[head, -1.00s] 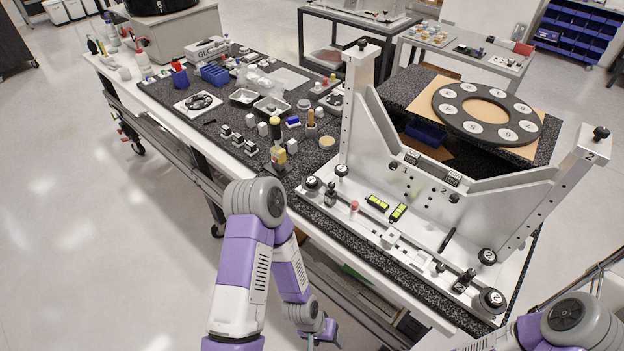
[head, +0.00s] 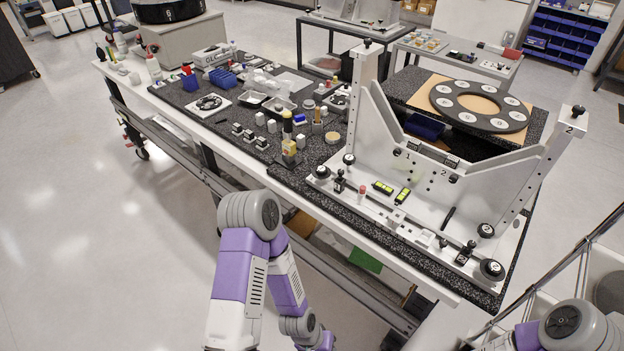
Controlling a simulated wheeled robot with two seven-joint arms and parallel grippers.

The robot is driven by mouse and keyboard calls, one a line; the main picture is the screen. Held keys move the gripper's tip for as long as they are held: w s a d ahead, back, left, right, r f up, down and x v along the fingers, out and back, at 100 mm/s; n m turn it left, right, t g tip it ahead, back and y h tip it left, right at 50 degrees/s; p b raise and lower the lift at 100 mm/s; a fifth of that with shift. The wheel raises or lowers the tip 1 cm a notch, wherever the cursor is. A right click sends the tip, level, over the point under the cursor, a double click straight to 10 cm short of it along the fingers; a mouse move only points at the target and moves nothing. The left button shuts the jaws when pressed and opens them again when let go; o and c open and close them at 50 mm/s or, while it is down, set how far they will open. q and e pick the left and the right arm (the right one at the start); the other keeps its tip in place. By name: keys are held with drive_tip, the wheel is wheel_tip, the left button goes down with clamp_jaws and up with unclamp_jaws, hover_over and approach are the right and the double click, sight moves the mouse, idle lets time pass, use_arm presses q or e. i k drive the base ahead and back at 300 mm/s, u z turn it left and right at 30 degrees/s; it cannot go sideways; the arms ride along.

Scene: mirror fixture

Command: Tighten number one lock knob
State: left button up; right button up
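The light metal mirror fixture (head: 400,190) stands on the dark speckled slab at the right end of the bench. Small black knobs sit on its upright plate near the printed numbers: one by the "1" (head: 397,152) and one by the "2" (head: 453,170). A black knob (head: 367,41) tops the left post, and another (head: 577,110) tops the right post, above a printed "2". Larger round black knobs (head: 322,171) (head: 491,270) sit along the base. I cannot tell how tight any knob is. Both of my grippers are out of view; my arms show low, clear of the fixture.
Left of the fixture, the bench (head: 190,120) holds bottles, trays, blue bins (head: 217,76) and small parts. Two yellow-green levels (head: 383,187) lie on the fixture base. A dark ring with numbered discs (head: 480,105) lies behind the fixture. The floor at left is open.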

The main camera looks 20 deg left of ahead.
sight(321, 173)
drive_tip(key=k, duration=0.15)
drive_tip(key=u, duration=2.35)
drive_tip(key=i, duration=1.25)
drive_tip(key=z, duration=2.05)
